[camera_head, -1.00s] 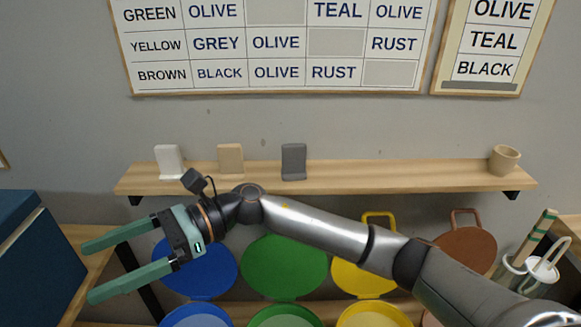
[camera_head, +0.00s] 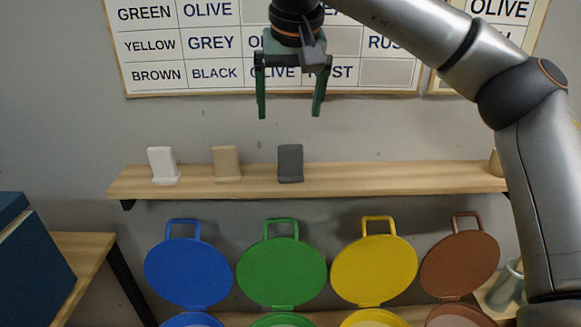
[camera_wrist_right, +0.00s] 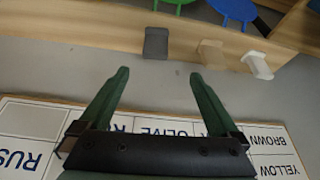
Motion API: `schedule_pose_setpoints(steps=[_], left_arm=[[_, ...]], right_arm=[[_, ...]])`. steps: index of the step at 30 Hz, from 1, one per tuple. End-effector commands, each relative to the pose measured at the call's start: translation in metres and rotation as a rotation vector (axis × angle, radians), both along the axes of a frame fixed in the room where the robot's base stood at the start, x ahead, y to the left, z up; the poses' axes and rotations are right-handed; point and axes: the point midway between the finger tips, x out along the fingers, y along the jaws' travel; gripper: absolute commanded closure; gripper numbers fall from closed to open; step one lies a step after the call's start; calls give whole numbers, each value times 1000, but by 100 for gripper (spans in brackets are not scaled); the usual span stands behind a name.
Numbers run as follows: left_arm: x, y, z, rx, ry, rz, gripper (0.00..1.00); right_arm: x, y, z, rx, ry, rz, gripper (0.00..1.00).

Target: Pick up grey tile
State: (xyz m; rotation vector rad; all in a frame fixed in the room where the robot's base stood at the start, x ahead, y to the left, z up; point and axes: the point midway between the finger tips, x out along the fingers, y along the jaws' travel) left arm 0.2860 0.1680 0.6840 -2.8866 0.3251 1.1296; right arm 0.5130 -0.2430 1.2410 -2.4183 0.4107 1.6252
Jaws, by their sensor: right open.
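The grey tile (camera_head: 290,163) stands upright on the wooden shelf (camera_head: 400,178), at the right end of a row of three tiles. It also shows in the right wrist view (camera_wrist_right: 156,43), beyond the fingertips. My right gripper (camera_head: 290,112) is open and empty, pointing down in front of the wall chart, above the grey tile and apart from it. In the right wrist view its two green fingers (camera_wrist_right: 157,72) are spread wide with nothing between them. My left gripper is not in view.
A beige tile (camera_head: 227,163) and a white tile (camera_head: 162,164) stand left of the grey one. A cup (camera_head: 495,164) at the shelf's right is partly hidden by my arm. Blue, green, yellow and brown lids (camera_head: 374,270) stand below.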

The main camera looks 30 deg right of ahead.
Motion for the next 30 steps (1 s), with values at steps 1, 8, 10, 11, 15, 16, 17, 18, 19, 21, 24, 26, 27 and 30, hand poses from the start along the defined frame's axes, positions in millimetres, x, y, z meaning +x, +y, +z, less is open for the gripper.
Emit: schedule_pose_setpoints(steps=[1, 8, 10, 11, 15, 16, 17, 18, 19, 21, 24, 26, 27, 30], left_arm=[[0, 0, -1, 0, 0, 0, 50], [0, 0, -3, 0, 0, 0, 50], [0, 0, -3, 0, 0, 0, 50], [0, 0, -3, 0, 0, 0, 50], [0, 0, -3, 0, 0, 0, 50], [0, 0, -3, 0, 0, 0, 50], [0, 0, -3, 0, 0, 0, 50], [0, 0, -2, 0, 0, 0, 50], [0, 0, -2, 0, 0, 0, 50], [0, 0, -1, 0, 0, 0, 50], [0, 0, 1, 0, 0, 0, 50], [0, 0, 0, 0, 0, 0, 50], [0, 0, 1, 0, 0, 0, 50], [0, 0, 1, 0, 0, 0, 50]], right_arm=[[0, -4, -1, -10, -2, -4, 3], [14, -11, -37, -16, -1, -4, 3], [18, -12, -47, -15, -1, -3, 3], [20, -12, -51, -14, -1, -3, 3], [24, -14, -62, -13, -3, -2, 3], [25, -14, -63, -13, -3, -4, 3], [26, -15, -65, -13, -3, -4, 3], [27, -16, -68, -13, -3, -4, 3], [28, -17, -71, -12, -3, -3, 3], [32, -20, -81, -13, 0, -4, 3], [38, -23, -94, -13, -2, -3, 3], [41, -24, -102, -12, -2, -2, 3], [43, -25, -106, -13, -2, -4, 3], [45, -25, -110, -11, -3, -3, 3]])
